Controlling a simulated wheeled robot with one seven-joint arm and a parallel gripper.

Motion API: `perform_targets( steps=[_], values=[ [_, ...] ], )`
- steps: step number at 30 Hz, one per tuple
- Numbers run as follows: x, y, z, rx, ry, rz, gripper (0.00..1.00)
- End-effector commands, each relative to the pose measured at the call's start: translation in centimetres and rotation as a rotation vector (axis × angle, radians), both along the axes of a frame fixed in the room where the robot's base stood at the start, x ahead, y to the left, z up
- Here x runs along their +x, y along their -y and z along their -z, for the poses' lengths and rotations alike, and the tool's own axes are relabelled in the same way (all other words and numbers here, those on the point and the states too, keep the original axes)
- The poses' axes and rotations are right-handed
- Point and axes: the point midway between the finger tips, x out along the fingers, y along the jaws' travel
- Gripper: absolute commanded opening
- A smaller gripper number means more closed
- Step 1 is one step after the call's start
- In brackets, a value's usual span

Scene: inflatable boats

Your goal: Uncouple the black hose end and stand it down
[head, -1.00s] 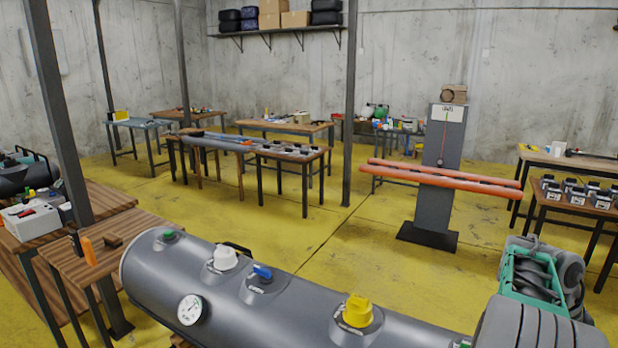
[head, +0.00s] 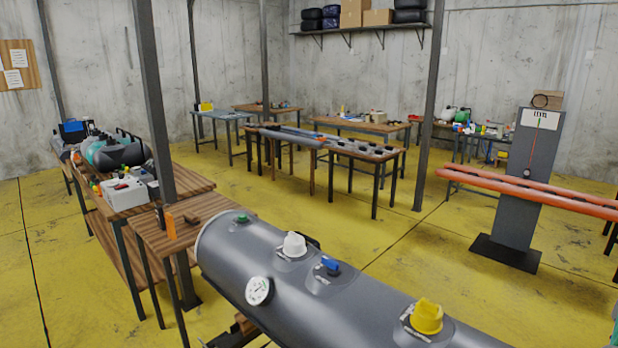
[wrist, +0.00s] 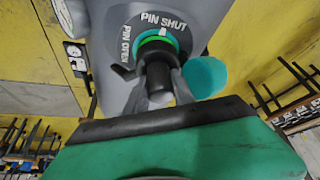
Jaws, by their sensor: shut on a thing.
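In the wrist view my gripper (wrist: 160,92) is shut on the black hose end (wrist: 156,78), with a grey finger on either side. The hose end meets a bright green ring (wrist: 156,42) on a grey surface. Around the ring is a dark dial (wrist: 128,48) lettered PIN OPEN at left and PIN SHUT at the top. A small white mark sits by PIN SHUT. The hose end appears still against the ring; whether it is locked there I cannot tell. The head view does not show my gripper or the hose end.
In the head view a grey tube (head: 345,295) lies in front, with white (head: 294,245), blue (head: 331,266) and yellow (head: 427,317) fittings and a gauge (head: 259,291). A small wooden table (head: 180,235) stands left of it. Yellow floor (head: 390,240) is open behind.

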Motion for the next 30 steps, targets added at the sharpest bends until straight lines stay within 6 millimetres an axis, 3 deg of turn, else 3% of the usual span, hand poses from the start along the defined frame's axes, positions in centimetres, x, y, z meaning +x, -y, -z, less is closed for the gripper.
perform_targets(
  steps=[10,11,19,30],
  values=[
    [-0.1,0.0,-0.6,-0.003,0.002,0.002,0.0],
    [-0.1,0.0,-0.7,-0.004,0.002,0.003,0.31],
    [0.0,0.1,-0.7,-0.005,0.003,0.001,0.53],
    [0.2,-0.3,-1.6,-0.009,0.004,-0.001,0.55]
  ],
)
